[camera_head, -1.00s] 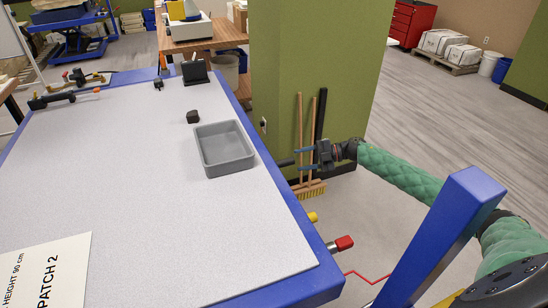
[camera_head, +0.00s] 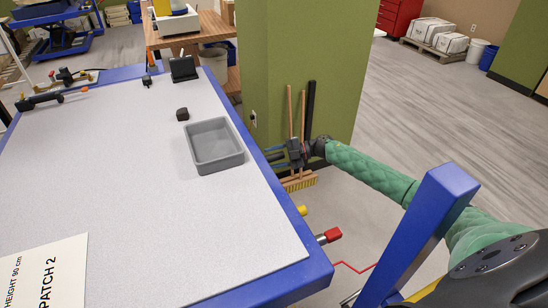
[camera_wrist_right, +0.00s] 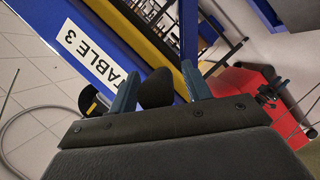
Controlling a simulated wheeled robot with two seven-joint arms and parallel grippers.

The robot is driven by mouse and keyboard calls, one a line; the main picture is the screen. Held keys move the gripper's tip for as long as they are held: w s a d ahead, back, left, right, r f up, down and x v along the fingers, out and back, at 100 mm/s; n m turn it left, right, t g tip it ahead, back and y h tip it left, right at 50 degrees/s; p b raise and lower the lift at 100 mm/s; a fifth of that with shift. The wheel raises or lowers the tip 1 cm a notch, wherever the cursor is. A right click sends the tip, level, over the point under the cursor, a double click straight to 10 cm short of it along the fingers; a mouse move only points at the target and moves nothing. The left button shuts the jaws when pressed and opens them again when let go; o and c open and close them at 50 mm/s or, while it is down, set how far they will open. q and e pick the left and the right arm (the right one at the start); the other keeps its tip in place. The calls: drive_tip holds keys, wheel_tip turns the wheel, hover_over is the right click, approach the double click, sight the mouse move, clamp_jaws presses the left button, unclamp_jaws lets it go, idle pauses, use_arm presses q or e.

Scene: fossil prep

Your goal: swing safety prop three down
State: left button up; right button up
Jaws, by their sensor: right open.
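My right gripper (camera_head: 272,154) is beside the right edge of the blue-framed table (camera_head: 290,219), with its fingers pointing left towards the frame. In the right wrist view the gripper (camera_wrist_right: 160,84) is open, its two blue fingers apart. A dark rounded knob (camera_wrist_right: 156,89) shows between the fingers; I cannot tell whether they touch it. Beyond it a yellow bar (camera_wrist_right: 139,49) runs along a blue beam (camera_wrist_right: 62,18) with a "TABLE 3" label (camera_wrist_right: 93,57). I cannot tell for certain which part is safety prop three. My left gripper is not in view.
A yellow-tipped handle (camera_head: 302,210) and a red-tipped handle (camera_head: 329,236) stick out from the table's right side. A broom (camera_head: 300,181) stands by the green pillar (camera_head: 303,60).

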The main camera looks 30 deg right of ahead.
drive_tip(key=shift+c, duration=0.2)
clamp_jaws()
drive_tip(key=shift+f, duration=0.1)
